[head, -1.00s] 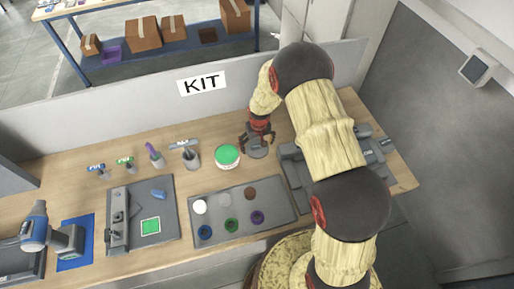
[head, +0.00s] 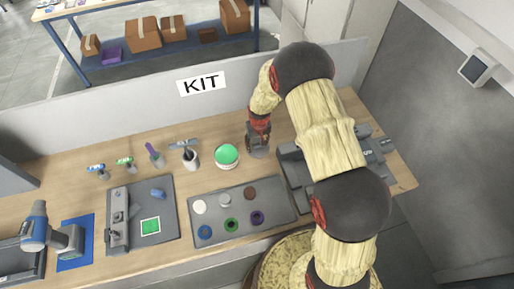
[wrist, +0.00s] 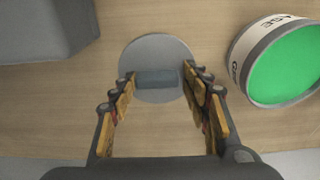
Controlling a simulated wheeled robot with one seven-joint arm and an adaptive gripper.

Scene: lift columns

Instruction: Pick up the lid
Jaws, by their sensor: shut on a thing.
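The lid is a grey round disc (wrist: 157,48) with a raised bar-shaped handle (wrist: 157,79) across it, lying on the wooden bench in the wrist view. My gripper (wrist: 158,76) is shut on the handle, with one finger at each end of the bar. In the head view my gripper (head: 258,147) is low over the bench, pointing down, and it mostly hides the lid. I see no clear gap between the lid and the bench.
A round container with a green top (head: 227,155) stands close to the left of my gripper; it also shows in the wrist view (wrist: 285,62). Grey equipment (head: 297,170) is close on the right. A grey tray (head: 270,200) with several small round pieces lies in front.

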